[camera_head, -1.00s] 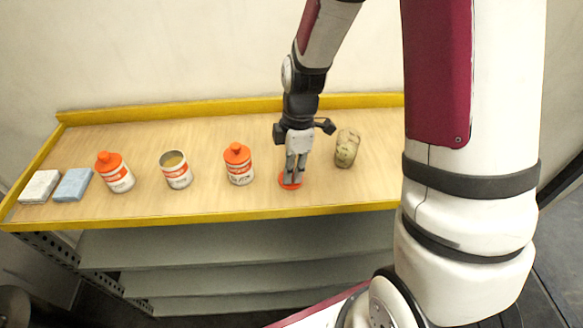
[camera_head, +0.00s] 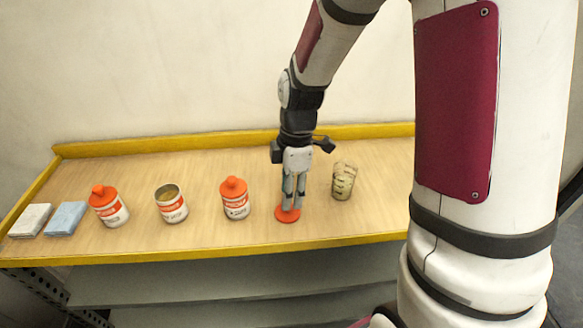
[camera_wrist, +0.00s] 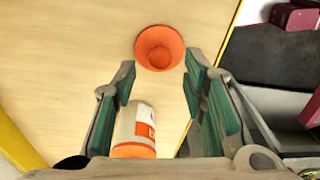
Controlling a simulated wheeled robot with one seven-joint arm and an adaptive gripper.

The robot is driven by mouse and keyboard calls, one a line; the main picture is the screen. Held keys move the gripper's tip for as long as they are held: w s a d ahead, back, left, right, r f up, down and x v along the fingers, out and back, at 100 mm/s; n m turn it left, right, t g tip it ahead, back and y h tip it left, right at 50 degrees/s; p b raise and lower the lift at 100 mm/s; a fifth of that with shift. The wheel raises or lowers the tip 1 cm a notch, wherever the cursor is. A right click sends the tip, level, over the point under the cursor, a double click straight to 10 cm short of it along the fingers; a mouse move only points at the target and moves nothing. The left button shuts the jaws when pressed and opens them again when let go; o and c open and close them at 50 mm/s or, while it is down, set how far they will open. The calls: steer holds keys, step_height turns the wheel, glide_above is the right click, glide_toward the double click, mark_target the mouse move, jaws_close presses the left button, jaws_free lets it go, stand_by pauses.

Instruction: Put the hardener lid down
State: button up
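The orange hardener lid (camera_head: 287,215) lies on the wooden worktop, just below my fingertips in the head view. In the wrist view the lid (camera_wrist: 159,46) shows as a round orange piece just beyond my fingertips, with clear wood around it. My gripper (camera_head: 293,203) points down over it. In the wrist view my gripper (camera_wrist: 160,82) has its two green-padded fingers spread apart with nothing held between them. An orange-capped white container (camera_head: 235,200) stands upright left of the lid. An open can (camera_head: 171,207) and another orange-capped container (camera_head: 108,210) stand further left.
A cup-like patterned object (camera_head: 343,182) stands just right of my gripper. White (camera_head: 31,220) and blue (camera_head: 67,219) blocks lie at the far left. A raised yellow edge (camera_head: 200,254) runs along the worktop's front. Wood in front of the lid is clear.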

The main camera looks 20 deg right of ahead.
steer(key=s+r+m+t+h, duration=0.1)
steer(key=s+r+m, duration=0.2)
steer(key=r, duration=0.5)
steer(key=s+r+m+t, duration=0.1)
steer(key=s+r+m, duration=0.2)
steer(key=r, duration=0.5)
steer(key=s+r+m+t, duration=0.3)
steer(key=s+r+m, duration=0.2)
steer(key=s+m, duration=0.4)
steer(key=shift+s+a+r+m+t, duration=0.25)
steer(key=shift+s+m+t, duration=0.15)
steer(key=shift+m, duration=0.1)
